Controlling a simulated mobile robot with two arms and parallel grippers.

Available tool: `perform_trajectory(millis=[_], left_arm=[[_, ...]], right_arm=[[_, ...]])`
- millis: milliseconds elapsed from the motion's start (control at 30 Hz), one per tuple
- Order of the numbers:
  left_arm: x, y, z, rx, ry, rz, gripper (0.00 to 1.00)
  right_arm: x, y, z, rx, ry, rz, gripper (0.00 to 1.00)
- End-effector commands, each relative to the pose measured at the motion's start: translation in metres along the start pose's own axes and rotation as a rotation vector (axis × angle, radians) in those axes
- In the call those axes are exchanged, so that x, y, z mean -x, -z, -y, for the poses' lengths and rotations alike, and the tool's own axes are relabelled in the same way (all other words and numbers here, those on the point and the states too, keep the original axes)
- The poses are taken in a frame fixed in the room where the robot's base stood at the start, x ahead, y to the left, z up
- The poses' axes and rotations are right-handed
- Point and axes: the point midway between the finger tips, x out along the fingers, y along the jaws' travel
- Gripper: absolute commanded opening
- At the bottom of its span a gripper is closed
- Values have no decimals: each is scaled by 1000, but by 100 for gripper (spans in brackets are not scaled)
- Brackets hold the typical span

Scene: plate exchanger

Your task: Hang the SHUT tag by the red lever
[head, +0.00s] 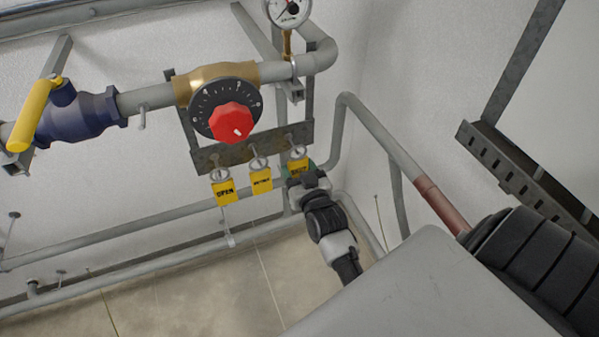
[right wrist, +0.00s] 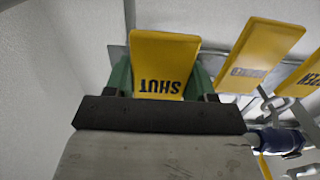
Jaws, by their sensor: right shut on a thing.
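The yellow SHUT tag (head: 298,164) is at the right end of a row of three tags under a grey metal strip (head: 252,147). Its ring seems to be on the right peg, though the contact is too small to tell. My right gripper (head: 304,174) is at this tag from below. In the right wrist view, its green fingers (right wrist: 160,80) are shut on the SHUT tag (right wrist: 160,62), one on each side, with the lettering upside down. I see no red lever; a red knob (head: 231,122) sits on a black dial above the strip. My left gripper is out of view.
An OPEN tag (head: 226,191) and a middle tag (head: 261,180) hang close to the left. A blue valve with a yellow lever (head: 34,115) is at far left. A gauge (head: 288,9) and grey pipes (head: 345,140) surround the strip. A slotted bracket (head: 522,165) is at right.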

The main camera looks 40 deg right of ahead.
Motion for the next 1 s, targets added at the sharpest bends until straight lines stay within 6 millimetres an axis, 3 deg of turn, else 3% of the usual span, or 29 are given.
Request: perform_trajectory(millis=[500, 1000], left_arm=[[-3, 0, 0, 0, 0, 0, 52], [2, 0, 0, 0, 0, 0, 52]], right_arm=[[-14, 1, 0, 0, 0, -1, 32], [-7, 2, 0, 0, 0, 0, 32]])
